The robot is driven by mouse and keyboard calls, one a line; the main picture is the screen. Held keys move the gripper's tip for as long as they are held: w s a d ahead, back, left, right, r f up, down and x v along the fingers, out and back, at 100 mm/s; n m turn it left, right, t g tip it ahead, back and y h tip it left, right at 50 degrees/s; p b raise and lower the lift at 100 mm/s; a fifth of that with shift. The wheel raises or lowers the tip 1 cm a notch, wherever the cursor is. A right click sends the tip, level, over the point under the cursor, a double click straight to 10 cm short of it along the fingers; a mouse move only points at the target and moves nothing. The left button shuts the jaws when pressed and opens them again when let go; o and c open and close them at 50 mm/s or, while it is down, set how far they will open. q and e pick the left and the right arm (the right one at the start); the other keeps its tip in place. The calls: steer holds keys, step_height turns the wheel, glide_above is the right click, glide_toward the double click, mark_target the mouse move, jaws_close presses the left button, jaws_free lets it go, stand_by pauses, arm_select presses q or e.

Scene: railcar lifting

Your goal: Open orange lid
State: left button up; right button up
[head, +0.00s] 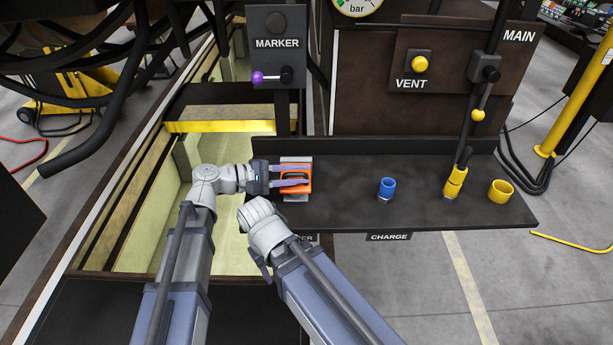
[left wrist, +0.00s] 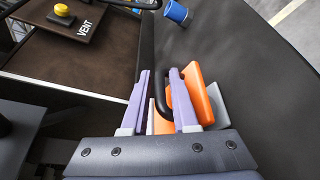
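The orange lid (head: 303,184) is at the left end of the dark shelf (head: 335,205), on a grey plate. My left gripper (head: 290,177) reaches over it from the left. In the left wrist view, the two purple fingers of the left gripper (left wrist: 161,95) stand apart, with a black curved bar and a bit of orange between them. A tilted orange part of the lid (left wrist: 208,105) lies to the right of the right finger. I cannot tell whether the fingers touch the lid.
A blue cap (head: 387,187) stands mid-shelf, also in the left wrist view (left wrist: 177,13). A yellow connector (head: 455,182) with a hose and a yellow ring (head: 501,191) stand at the right. A MARKER panel (head: 277,45) hangs above my left gripper. The shelf between lid and blue cap is clear.

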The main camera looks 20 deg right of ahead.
arm_select(q)
steer(key=shift+x, duration=1.1)
steer(key=shift+c, duration=0.2)
jaws_close()
stand_by(0.5)
